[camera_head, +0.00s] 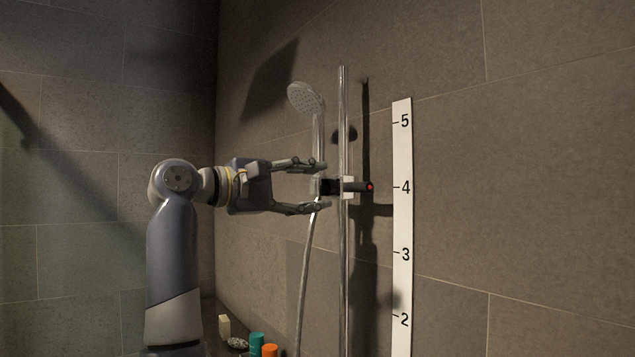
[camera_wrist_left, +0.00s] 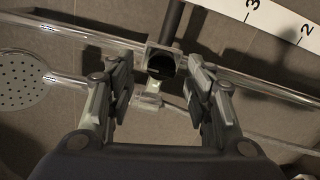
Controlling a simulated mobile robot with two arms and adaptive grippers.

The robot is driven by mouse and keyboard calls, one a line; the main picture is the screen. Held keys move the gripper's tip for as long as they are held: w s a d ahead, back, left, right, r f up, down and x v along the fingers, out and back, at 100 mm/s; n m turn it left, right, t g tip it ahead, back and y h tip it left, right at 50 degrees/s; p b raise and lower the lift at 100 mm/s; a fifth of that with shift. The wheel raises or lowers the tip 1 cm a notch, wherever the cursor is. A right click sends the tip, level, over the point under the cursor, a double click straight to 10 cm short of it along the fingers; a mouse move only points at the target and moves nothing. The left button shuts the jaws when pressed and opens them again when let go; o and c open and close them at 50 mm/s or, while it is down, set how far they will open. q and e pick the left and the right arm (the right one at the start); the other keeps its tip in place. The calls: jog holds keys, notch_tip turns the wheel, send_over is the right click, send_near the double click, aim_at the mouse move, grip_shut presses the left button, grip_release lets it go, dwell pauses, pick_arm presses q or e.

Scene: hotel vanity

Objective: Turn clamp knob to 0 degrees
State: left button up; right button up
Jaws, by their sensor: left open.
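A dark handle with a red tip (camera_head: 369,187) points right from the clamp. My left gripper (camera_head: 323,186) is open, with one finger above and one below the knob. In the left wrist view the dark round knob (camera_wrist_left: 160,65) lies between the two open fingers (camera_wrist_left: 158,85), with gaps on both sides. Its turn angle cannot be read. My right gripper is not in view.
The shower head (camera_head: 305,97) and its hose (camera_head: 304,270) hang close beside the fingers, left of the rail. A white scale (camera_head: 402,225) is on the tiled wall to the right.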

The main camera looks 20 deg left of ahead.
pick_arm(q)
jog(key=v, duration=1)
jog(key=shift+a, duration=0.2)
jog(key=shift+s+r, duration=0.15)
